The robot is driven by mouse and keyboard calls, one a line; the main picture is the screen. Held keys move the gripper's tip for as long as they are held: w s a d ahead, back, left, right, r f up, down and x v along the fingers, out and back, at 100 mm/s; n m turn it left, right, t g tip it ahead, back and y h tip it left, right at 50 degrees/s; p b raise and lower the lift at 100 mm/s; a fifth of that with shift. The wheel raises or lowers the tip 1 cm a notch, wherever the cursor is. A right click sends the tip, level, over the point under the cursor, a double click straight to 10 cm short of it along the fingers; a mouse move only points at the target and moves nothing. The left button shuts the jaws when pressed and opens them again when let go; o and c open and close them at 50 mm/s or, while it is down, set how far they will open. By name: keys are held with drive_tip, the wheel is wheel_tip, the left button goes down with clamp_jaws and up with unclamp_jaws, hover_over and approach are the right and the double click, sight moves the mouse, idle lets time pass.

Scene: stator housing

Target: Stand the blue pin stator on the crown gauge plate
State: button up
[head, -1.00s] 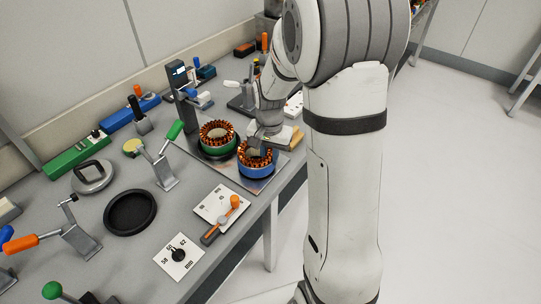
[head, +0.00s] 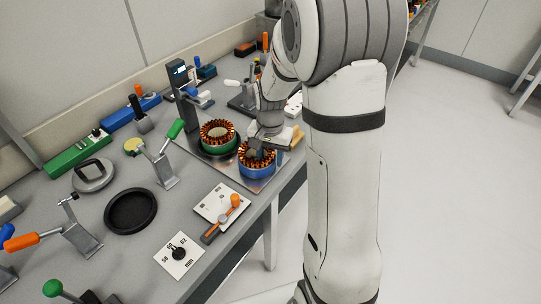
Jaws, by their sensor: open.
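The blue pin stator (head: 257,171), a blue ring with copper windings on top, stands upright at the right front part of a grey metal plate (head: 262,187). A green stator (head: 220,146) stands behind it to the left, by a dark post (head: 186,108) with a small display. I take this plate with the post to be the crown gauge plate; I cannot tell whether it is one plate or two. My gripper (head: 257,151) is open, pointing down at the blue stator's windings. It hides part of the far side, and I cannot tell whether the fingers touch.
White scale cards (head: 179,256) and an orange-handled tool (head: 222,219) lie at the front edge. A clamp with a green handle (head: 163,160) stands left of the plate.

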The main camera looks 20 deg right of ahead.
wheel_tip(320, 180, up, 12)
drive_tip(key=s+a+r+n+t, duration=0.1)
drive_tip(key=s+n, duration=0.2)
drive_tip(key=s, duration=0.6)
drive_tip(key=s+a+r+n+t, duration=0.1)
drive_tip(key=s+n, duration=0.3)
drive_tip(key=s, duration=0.5)
drive_tip(key=shift+s+a+t, duration=0.3)
drive_tip(key=shift+a+t, duration=0.1)
drive_tip(key=shift+a, duration=0.15)
idle(0.5)
